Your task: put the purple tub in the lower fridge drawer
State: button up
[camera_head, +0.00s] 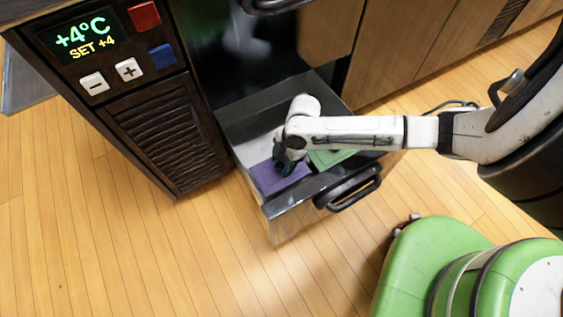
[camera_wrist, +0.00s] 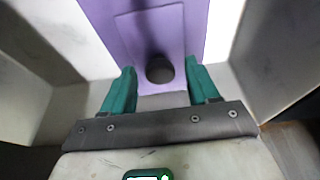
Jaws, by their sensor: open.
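The purple tub (camera_head: 268,181) sits inside the pulled-out lower fridge drawer (camera_head: 292,217), near its front left corner. My gripper (camera_head: 285,163) is over the tub and partly hides it. In the wrist view, the tub's flat purple lid (camera_wrist: 198,22) fills the top middle. A dark round knob (camera_wrist: 160,70) on it shows between the two teal fingertips. My gripper (camera_wrist: 160,82) is open, one finger on each side of the knob with gaps. Whether the fingers touch the lid cannot be told.
A green tub (camera_head: 330,158) lies in the drawer to the right of the purple one, partly under my arm. The drawer's black handle (camera_head: 352,190) sticks out in front. The fridge panel (camera_head: 100,45) reads +4°C. Wood floor (camera_head: 130,250) is clear at the left.

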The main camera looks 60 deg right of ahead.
jog(key=p+v, duration=0.5)
jog(key=v, duration=0.6)
